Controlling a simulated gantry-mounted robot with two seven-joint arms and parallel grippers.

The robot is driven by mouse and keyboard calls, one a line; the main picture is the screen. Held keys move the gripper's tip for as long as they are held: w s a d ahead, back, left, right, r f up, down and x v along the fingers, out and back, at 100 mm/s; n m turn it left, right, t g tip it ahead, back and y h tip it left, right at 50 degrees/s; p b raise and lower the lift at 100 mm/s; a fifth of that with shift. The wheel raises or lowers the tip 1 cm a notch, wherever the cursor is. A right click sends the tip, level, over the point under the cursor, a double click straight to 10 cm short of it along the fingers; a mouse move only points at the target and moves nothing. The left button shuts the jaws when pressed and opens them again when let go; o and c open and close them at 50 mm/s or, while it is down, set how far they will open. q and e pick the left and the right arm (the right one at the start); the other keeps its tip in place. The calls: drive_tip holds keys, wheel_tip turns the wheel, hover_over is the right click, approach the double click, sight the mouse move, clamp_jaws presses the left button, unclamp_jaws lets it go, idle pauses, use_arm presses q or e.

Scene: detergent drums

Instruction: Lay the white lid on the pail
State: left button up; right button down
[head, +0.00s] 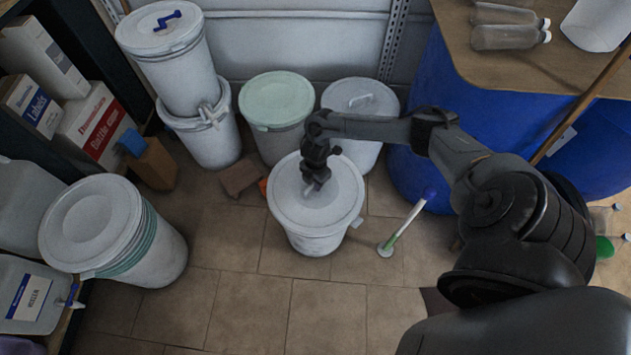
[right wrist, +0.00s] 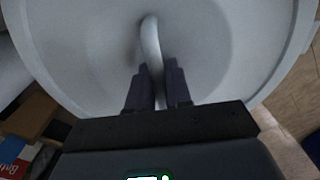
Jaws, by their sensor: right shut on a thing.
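The white lid (head: 341,200) lies over the mouth of the pail (head: 314,244) in the middle of the floor. I cannot tell whether its rim is fully seated all round. My right gripper (head: 314,183) reaches down from above and is shut on the lid's raised handle near the centre. In the right wrist view the lid (right wrist: 225,50) fills most of the picture, and the curved white handle (right wrist: 151,45) stands between the dark fingers (right wrist: 158,88). The gripper hides part of the handle in the head view. My left gripper is not in view.
A pail with a green lid (head: 277,98) and another pale-lidded pail (head: 361,97) stand close behind. Stacked white pails (head: 180,75) are at the back left, a lidded pail (head: 95,225) at the left. Floor in front is clear.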

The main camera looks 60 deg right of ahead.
idle(0.3)
drive_tip(key=c, duration=1.1)
unclamp_jaws()
drive_tip(key=o, duration=0.6)
drive_tip(key=shift+r, duration=0.1)
wheel_tip(320, 180, up, 3)
drive_tip(key=p, duration=0.3)
drive_tip(key=shift+r+p, duration=1.9)
drive_tip(key=shift+p, duration=0.5)
